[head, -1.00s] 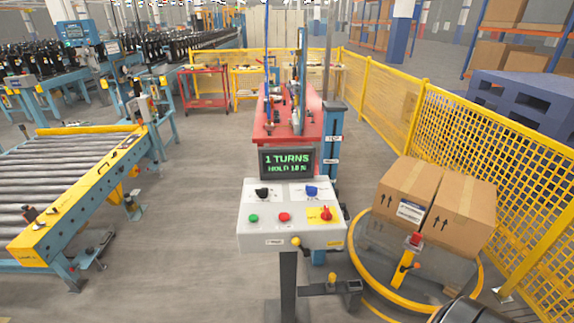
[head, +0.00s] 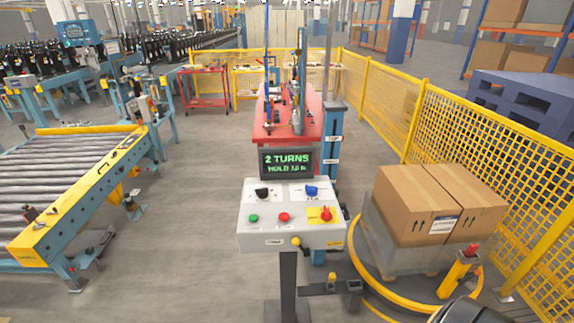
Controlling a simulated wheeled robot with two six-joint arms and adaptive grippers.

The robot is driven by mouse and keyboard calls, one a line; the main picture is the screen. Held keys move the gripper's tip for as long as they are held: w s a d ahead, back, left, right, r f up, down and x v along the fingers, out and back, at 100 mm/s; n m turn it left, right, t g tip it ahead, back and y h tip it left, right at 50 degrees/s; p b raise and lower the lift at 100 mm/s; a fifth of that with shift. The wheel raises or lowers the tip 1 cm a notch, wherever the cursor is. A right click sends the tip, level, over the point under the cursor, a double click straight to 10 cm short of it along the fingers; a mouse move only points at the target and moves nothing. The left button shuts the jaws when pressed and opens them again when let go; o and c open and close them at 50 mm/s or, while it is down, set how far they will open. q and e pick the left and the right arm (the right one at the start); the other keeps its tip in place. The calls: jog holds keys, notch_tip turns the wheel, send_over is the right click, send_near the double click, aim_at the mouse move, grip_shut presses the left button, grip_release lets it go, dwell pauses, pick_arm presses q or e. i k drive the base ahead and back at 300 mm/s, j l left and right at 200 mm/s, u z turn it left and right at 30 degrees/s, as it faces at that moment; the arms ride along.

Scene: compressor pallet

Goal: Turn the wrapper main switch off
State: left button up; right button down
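The wrapper control panel (head: 291,234) stands in the middle on a post. Its main switch (head: 326,213) is a red rotary handle on a yellow plate at the right of the panel. A green button (head: 254,218) and a red button (head: 284,217) sit to its left, with a black knob (head: 262,193) and a blue knob (head: 312,191) above. The display (head: 287,162) above the panel reads "2 TURNS" with a hold line below.
Cardboard boxes (head: 408,205) stand on the turntable at the right, inside its yellow ring (head: 371,284). A yellow mesh fence (head: 465,160) runs behind them. A roller conveyor (head: 70,185) is at the left. The floor between conveyor and panel is clear.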

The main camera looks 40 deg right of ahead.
aim_at(325, 215)
jog(key=z, duration=1.15)
